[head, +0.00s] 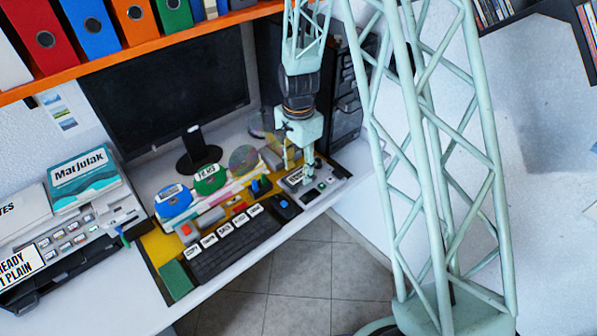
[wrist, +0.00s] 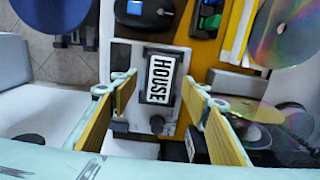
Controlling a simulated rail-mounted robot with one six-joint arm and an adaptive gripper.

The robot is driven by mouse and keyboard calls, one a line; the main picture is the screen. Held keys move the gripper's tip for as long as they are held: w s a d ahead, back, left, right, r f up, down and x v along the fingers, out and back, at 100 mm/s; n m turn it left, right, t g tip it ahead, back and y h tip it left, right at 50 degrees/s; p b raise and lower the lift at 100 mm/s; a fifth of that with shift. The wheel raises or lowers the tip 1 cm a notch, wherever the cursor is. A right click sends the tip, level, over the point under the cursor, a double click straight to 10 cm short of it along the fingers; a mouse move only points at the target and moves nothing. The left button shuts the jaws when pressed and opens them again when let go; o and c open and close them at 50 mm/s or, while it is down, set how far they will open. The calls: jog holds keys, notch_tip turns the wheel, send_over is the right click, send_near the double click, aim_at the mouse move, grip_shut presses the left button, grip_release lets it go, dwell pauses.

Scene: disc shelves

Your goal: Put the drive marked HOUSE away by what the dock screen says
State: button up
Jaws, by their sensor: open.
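The drive marked HOUSE (wrist: 160,78) is a dark block with a white label. It sits in a pale grey dock (wrist: 124,58) in the wrist view. In the head view the dock area (head: 322,187) is at the desk's right front, partly behind my gripper. My gripper (head: 296,176) points down over it. In the wrist view its yellow-padded fingers (wrist: 158,92) are open, one on each side of the drive, with gaps visible and no grip. I cannot make out a lit dock screen with readable words; the large monitor (head: 170,90) is dark.
A keyboard (head: 235,243) with several white labels lies to the left. A blue labelled disc holder (head: 173,203) and a green one (head: 209,180) stand behind it. A printer (head: 75,240) is at far left, and a black tower (head: 345,110) stands behind.

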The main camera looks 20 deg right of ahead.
notch_tip(320, 180, up, 11)
jog(key=p, duration=0.1)
jog(key=shift+f+p, duration=0.2)
jog(key=shift+p, duration=0.2)
dwell(0.8)
notch_tip(320, 180, up, 14)
jog(key=n+t, duration=0.1)
jog(key=n, duration=0.2)
send_over(298, 175)
jog(key=s, duration=0.6)
jog(key=s+r+n+t, duration=0.1)
jog(key=s+r+n, duration=0.3)
jog(key=s+r, duration=0.65)
jog(key=s+r+n+t, duration=0.1)
jog(key=s+r+n, duration=0.2)
jog(key=s, duration=0.8)
jog(key=s+r+n+t, duration=0.1)
jog(key=s+r+n, duration=0.2)
jog(key=s, duration=0.9)
notch_tip(298, 175, up, 4)
jog(key=shift+f, duration=0.1)
